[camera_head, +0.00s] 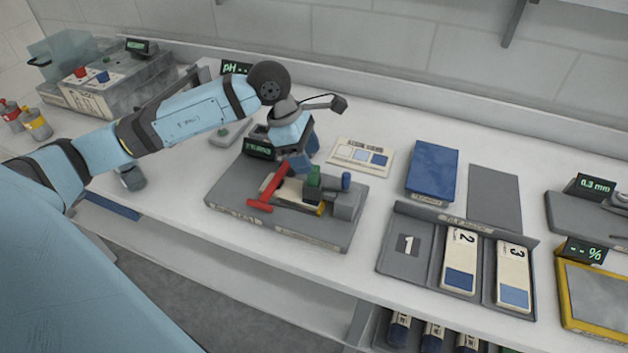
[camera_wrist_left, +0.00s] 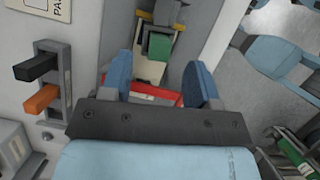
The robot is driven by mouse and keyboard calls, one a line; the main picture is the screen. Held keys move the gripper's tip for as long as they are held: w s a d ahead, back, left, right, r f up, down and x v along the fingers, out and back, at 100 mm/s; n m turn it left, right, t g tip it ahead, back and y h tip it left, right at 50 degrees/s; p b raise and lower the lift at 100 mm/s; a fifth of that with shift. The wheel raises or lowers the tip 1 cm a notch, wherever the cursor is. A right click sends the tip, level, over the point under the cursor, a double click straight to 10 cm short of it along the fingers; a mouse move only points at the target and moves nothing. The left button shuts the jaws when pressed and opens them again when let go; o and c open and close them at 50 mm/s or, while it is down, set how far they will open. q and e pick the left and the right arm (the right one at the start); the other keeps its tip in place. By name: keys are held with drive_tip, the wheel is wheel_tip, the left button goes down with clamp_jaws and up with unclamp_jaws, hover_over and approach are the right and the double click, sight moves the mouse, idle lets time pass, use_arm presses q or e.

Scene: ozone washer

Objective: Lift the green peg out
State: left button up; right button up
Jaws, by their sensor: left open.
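The green peg (camera_head: 314,177) stands upright in a grey fixture on a dark grey base plate (camera_head: 228,189), in the middle of the bench. In the left wrist view the green peg (camera_wrist_left: 159,47) shows ahead of the fingers, roughly centred between them. My left gripper (camera_head: 303,162) is above the fixture, just behind and left of the peg in the head view. Its blue fingers (camera_wrist_left: 159,78) are apart with nothing gripped between them. A red T-shaped handle (camera_head: 268,190) lies left of the peg; its red part (camera_wrist_left: 168,98) also shows between the fingers. My right gripper is out of view.
A small blue knob (camera_head: 346,181) and grey block (camera_head: 348,204) stand right of the peg. A sample card (camera_head: 361,157) and a blue pad (camera_head: 432,171) lie behind to the right. A grey numbered rack (camera_head: 404,263) stands further right.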

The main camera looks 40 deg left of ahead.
sight(314, 183)
use_arm(q)
drive_tip(key=p+x, duration=0.1)
drive_tip(key=x, duration=0.4)
drive_tip(key=shift+a+f, duration=0.1)
drive_tip(key=shift+a, duration=0.05)
clamp_jaws()
